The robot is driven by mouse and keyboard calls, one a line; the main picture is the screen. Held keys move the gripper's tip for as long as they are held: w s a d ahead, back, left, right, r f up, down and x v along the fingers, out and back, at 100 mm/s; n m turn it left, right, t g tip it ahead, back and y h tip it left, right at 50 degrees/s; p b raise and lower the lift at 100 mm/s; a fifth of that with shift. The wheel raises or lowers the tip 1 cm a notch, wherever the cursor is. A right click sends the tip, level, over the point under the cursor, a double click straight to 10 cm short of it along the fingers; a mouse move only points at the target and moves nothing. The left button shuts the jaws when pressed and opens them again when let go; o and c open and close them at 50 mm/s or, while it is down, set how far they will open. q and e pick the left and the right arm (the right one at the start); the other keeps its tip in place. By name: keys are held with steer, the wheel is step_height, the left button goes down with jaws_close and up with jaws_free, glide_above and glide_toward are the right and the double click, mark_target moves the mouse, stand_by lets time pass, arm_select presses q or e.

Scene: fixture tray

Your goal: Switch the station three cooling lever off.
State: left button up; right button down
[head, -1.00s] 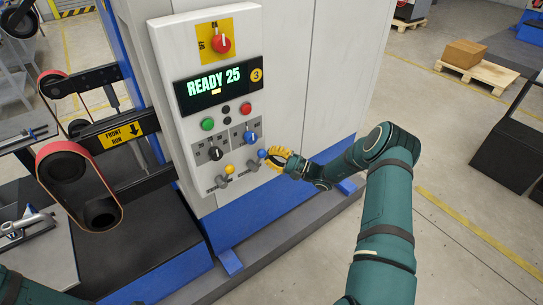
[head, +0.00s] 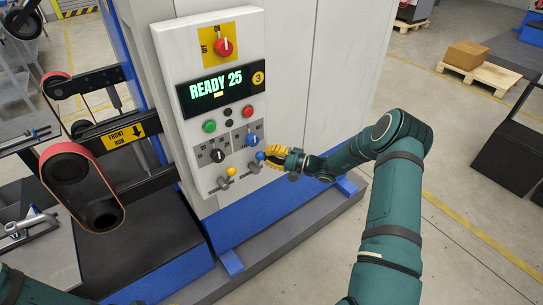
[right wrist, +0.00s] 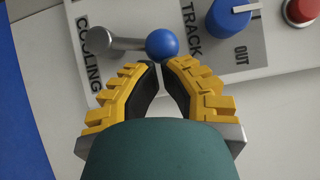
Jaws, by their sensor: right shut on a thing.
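The station panel (head: 195,125) carries a round yellow badge reading 3 beside a display reading READY 25. The cooling lever has a blue ball (head: 260,155) and sits low on the panel's right. In the right wrist view its grey stem (right wrist: 118,43) runs from a pivot beside the COOLING label to the blue ball (right wrist: 162,45), on the side towards the blue knob. My right gripper (head: 268,154) has yellow fingers closed at the blue ball; the fingertips (right wrist: 162,64) partly cover its near edge. No off marking shows beside this lever. My left gripper is out of view.
A second lever with a yellow ball (head: 231,171) stands just left. Above are a black knob (head: 217,156), a blue knob (head: 253,140), a green button (head: 209,126), a red button (head: 248,111) and a red rotary switch (head: 224,46). A belt unit (head: 75,180) stands left.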

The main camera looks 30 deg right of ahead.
mark_target(262, 156)
steer(key=a+n+g+h+b, duration=0.1)
steer(key=n, duration=0.1)
steer(key=a+r+n+h+b, duration=0.1)
steer(key=shift+s+a+r+n+g+b, duration=0.1)
steer(key=shift+a+r+n+g+b, duration=0.1)
steer(key=shift+a+n+g+b, duration=0.2)
steer(key=shift+a+r+b, duration=0.1)
steer(key=shift+a+b, duration=0.3)
steer(key=shift+b, duration=0.3)
steer(key=shift+a+r+b, duration=0.1)
steer(key=shift+a+b, duration=0.25)
steer(key=shift+b, duration=0.15)
steer(key=shift+a+r, duration=0.1)
steer(key=shift+a, duration=0.05)
